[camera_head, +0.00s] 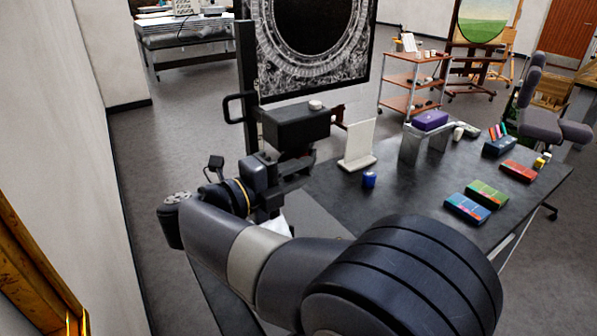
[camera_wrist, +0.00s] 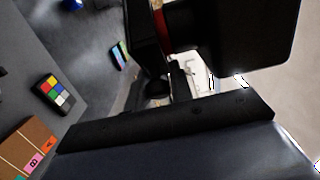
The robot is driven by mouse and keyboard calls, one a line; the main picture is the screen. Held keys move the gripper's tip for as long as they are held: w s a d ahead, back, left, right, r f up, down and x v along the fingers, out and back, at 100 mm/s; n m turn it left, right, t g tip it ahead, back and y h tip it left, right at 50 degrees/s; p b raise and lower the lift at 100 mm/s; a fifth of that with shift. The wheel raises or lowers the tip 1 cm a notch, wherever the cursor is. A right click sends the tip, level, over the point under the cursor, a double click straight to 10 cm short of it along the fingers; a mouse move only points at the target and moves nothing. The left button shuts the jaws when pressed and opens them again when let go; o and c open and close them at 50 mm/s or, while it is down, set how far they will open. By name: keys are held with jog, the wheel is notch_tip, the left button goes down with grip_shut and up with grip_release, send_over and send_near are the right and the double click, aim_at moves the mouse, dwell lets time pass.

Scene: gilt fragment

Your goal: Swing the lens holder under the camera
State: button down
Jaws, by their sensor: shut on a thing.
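The black box-shaped camera (camera_head: 297,127) is mounted on a tall dark column (camera_head: 246,85) at the left end of the dark table. It also fills the upper right of the wrist view (camera_wrist: 245,35). My gripper (camera_head: 290,178) is just below the camera box, at the end of my grey and black arm. It is shut on a dark part below the box, which appears to be the lens holder (camera_head: 299,164). My wrist and the dark shapes there hide most of its outline. In the wrist view, a narrow black piece runs up from the gripper, with a red strip (camera_wrist: 178,20) beside the box.
A white upright panel (camera_head: 359,145) and a blue jar (camera_head: 369,180) stand right of the camera. A colour chart (camera_wrist: 54,95) lies at left in the wrist view. A wall stands left.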

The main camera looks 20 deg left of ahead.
jog(key=c, duration=1.3)
grip_release()
jog(key=shift+w, duration=0.1)
jog(key=b+v, duration=0.1)
jog(key=v, duration=0.9)
jog(key=shift+s+a, duration=0.3)
jog(key=shift+w, duration=0.1)
jog(key=p+x, duration=0.1)
jog(key=x, duration=0.9)
jog(key=shift+d, duration=0.2)
jog(key=shift+w+d, duration=0.2)
jog(key=shift+d, duration=0.1)
